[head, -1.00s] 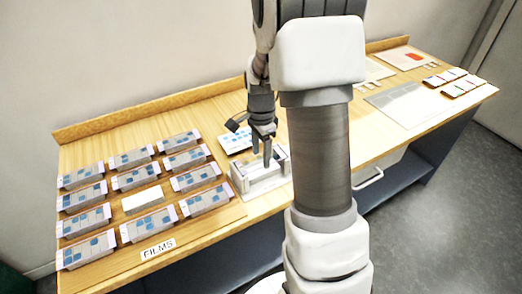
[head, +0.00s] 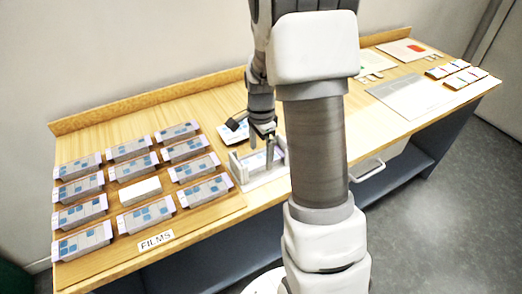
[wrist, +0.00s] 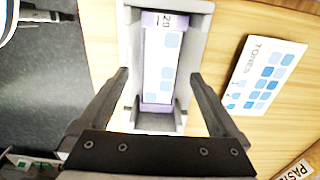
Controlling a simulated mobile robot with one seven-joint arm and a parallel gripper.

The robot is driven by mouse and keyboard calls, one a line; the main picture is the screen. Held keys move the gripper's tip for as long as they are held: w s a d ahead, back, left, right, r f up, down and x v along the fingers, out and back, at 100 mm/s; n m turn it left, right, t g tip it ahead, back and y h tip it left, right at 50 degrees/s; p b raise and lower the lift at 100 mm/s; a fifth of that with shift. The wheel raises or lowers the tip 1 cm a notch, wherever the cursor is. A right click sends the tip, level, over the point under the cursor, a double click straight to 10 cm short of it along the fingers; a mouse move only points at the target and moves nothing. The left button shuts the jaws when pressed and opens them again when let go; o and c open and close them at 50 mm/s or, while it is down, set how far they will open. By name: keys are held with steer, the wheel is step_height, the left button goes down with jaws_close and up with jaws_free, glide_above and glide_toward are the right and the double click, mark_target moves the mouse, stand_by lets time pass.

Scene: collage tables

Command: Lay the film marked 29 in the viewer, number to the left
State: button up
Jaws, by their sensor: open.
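The film marked 29 (wrist: 161,66) lies in the viewer (wrist: 127,121), a grey trough with raised walls, in the wrist view. Its lilac number end is at the top of that view, which matches the left side of the head view. My gripper (wrist: 160,76) is open, with one finger on each side of the film and nothing held. In the head view, the viewer (head: 272,176) stands at the table's front edge, and my gripper (head: 261,147) is over it. My fingers partly hide the film there.
Several other films (head: 146,216) stand in rows at the left behind the FILMS label (head: 156,241). A plain white block (head: 139,192) is among them. A TONES card (wrist: 266,75) lies behind the viewer. Sheets (head: 410,97) and small blocks (head: 458,78) lie at the right.

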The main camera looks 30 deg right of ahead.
step_height(320, 180, up, 18)
steer(key=p, duration=0.3)
steer(key=shift+f, duration=0.25)
stand_by(0.4)
steer(key=s+a+r+n+t+p, duration=0.2)
steer(key=s+a+r+n+p, duration=0.1)
steer(key=s+a+r+n, duration=0.3)
steer(key=s+a+r+n+t+p, duration=0.3)
steer(key=s+a+r+n, duration=0.3)
steer(key=s+n, duration=0.5)
steer(key=shift+s+a+r+n+t, duration=0.2)
steer(key=shift+s+a+n+t, duration=0.1)
steer(key=shift+s, duration=0.55)
